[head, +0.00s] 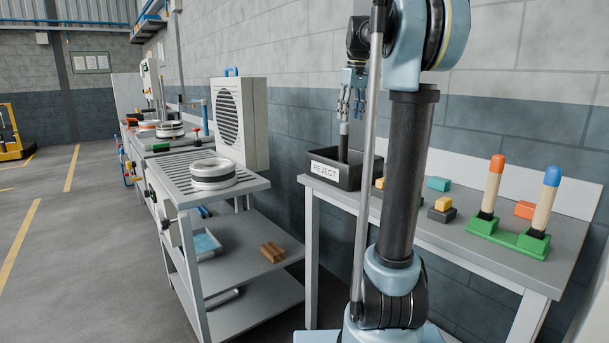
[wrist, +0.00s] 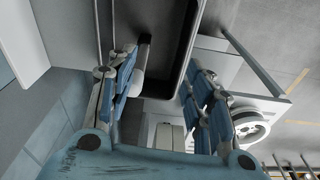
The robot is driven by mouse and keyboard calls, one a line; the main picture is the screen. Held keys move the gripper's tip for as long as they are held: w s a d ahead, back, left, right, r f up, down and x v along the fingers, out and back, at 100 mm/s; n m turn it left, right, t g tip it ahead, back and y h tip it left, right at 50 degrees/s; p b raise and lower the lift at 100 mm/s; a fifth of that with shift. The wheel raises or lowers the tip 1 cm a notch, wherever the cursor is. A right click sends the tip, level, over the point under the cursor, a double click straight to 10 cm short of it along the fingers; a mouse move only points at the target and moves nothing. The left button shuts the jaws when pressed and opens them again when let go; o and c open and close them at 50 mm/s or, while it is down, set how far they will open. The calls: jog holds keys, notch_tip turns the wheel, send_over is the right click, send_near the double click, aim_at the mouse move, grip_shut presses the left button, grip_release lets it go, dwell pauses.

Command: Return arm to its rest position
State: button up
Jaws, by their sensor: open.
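My gripper (head: 352,98) hangs fingers down above the black REJECT bin (head: 325,171) in the head view. In the wrist view my gripper (wrist: 167,62) has its two blue-padded fingers spread wide apart. My arm's dark link and pale blue joints rise in front of the table and hide part of the bin's right side.
The table (head: 470,272) bears coloured blocks (head: 442,207) and a green stand (head: 509,237) with two upright handles, orange-topped and blue-topped. Left is a cart with a round wheel-like part (head: 212,173) and a fan unit (head: 240,122). A brick wall stands behind.

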jog(key=s+f+m+t, duration=0.1)
jog(key=s+f+m, duration=0.5)
jog(key=s+f, duration=3)
jog(key=shift+s+a+f+h, duration=0.3)
jog(key=shift+s+a+f, duration=0.1)
jog(key=shift+f, duration=0.2)
jog(key=shift+w+f, duration=0.2)
jog(key=shift+w, duration=0.25)
